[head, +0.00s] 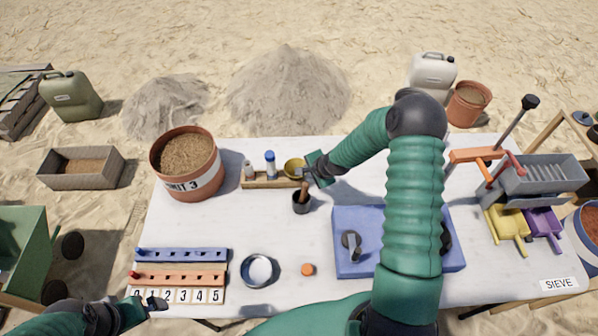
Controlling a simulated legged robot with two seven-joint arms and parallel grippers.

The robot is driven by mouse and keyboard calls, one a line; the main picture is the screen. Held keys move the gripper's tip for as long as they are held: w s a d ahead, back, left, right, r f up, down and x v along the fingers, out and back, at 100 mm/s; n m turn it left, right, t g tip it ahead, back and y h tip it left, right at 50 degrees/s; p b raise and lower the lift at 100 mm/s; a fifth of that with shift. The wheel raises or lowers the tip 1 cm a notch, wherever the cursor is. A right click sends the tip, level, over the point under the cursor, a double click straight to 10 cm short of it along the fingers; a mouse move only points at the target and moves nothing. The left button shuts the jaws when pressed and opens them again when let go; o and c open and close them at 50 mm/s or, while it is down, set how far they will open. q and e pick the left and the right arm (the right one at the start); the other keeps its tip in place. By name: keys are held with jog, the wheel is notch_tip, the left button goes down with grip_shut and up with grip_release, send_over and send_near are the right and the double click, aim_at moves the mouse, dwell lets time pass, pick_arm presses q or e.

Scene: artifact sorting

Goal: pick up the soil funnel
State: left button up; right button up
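The soil funnel appears to be the yellow, round-mouthed piece (293,165) at the right end of a small wooden rack (258,182), at the back middle of the table. My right gripper (305,174) is at the funnel's right side, close to or touching its rim. Its fingers are small and partly hidden by the green hand, so I cannot tell whether they grip it. My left gripper (157,303) is low at the left, over the front edge of the number strip, far from the funnel. Its finger gap is unclear.
Two small bottles, one blue-capped (270,163), stand in the rack left of the funnel. A dark cup with a brown handle (302,202) stands just in front. A large soil pot (188,162) is left; a blue tray (345,265) lies under my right arm.

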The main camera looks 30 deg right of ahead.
jog(key=x, duration=0.2)
jog(key=shift+w+a+f+p, duration=0.15)
jog(key=shift+a+f+p, duration=0.05)
jog(key=shift+f+p, duration=0.15)
jog(key=shift+w+a+f, duration=0.25)
jog(key=shift+w+a, duration=0.1)
jog(key=shift+a, duration=0.15)
jog(key=shift+w+a+f, duration=0.2)
jog(key=shift+w+a, duration=0.15)
jog(key=shift+a, duration=0.15)
jog(key=shift+s+d, duration=0.15)
jog(key=shift+d, duration=0.3)
jog(key=c, duration=0.4)
jog(key=shift+d+f, duration=0.15)
jog(key=shift+d, duration=0.1)
grip_shut()
jog(key=shift+d+f, duration=0.1)
jog(key=shift+d, duration=0.1)
pick_arm(q)
jog(key=shift+s+a+r, duration=0.1)
jog(key=shift+a+r, duration=0.05)
jog(key=shift+a, duration=0.3)
jog(key=shift+s+a+r, duration=0.1)
jog(key=shift+a+r, duration=0.05)
jog(key=shift+a, duration=0.3)
pick_arm(e)
jog(key=shift+s+a, duration=0.1)
jog(key=shift+a, duration=0.6)
